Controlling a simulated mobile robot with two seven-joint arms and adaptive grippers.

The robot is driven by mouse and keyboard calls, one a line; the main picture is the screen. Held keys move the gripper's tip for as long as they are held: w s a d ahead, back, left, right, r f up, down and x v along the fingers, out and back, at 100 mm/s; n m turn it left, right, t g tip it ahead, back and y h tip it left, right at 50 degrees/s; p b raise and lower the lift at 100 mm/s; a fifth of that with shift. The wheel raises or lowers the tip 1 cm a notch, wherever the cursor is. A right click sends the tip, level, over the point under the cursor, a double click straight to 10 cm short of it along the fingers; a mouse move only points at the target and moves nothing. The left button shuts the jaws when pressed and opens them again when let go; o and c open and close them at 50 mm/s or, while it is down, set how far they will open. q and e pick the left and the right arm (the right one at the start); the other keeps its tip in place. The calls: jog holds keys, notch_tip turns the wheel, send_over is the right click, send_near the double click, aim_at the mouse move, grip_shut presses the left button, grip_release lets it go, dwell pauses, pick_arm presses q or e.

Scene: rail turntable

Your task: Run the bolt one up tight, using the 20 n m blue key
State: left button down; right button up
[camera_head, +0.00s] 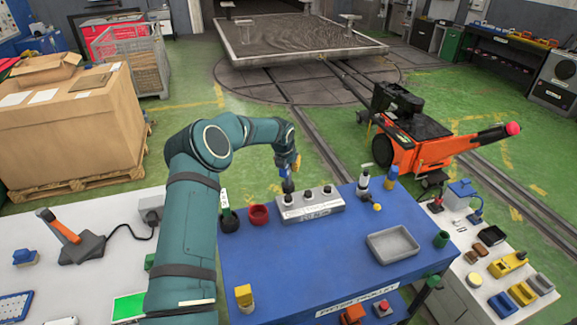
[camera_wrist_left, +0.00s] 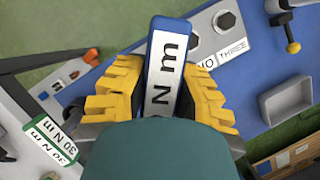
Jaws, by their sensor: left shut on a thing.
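My left gripper (camera_head: 287,163) is shut on the blue key, with its yellow fingers on either side of it in the left wrist view (camera_wrist_left: 160,92). The blue key (camera_wrist_left: 167,65) has a white label reading "N m"; its number is hidden. In the head view it stands about upright over the left end of the grey bolt block (camera_head: 312,206). Bolt one (camera_head: 288,196) is the leftmost of three bolts there, right under the key's dark lower end. I cannot tell whether the key is seated on it. A green 30 N m key (camera_head: 225,203) stands left of the block. My right gripper is out of view.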

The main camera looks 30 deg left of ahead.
pick_arm(q)
jog(key=shift+f+n+b, duration=0.35)
jog(key=shift+n+b, duration=0.15)
jog(key=shift+b, duration=0.15)
jog(key=shift+n+y+b, duration=0.3)
jog(key=shift+n+b, duration=0.1)
jog(key=n+y+b, duration=0.1)
jog(key=n, duration=0.2)
jog(key=shift+g, duration=0.4)
jog(key=shift+n+y+b, duration=0.3)
jog(key=shift+n+b, duration=0.05)
jog(key=shift+n, duration=0.35)
jog(key=n+g, duration=0.1)
jog(key=n, duration=0.1)
jog(key=shift+a+n+y, duration=0.1)
jog(key=shift+n+y, duration=0.2)
jog(key=n+g+p, duration=0.1)
jog(key=n, duration=0.1)
jog(key=shift+s+r+n, duration=0.1)
jog(key=shift+r+n, duration=0.05)
jog(key=shift+n, duration=0.15)
jog(key=shift+a+n+y, duration=0.15)
jog(key=shift+n+y, duration=0.15)
jog(key=shift+n, duration=0.4)
jog(key=shift+s, duration=0.1)
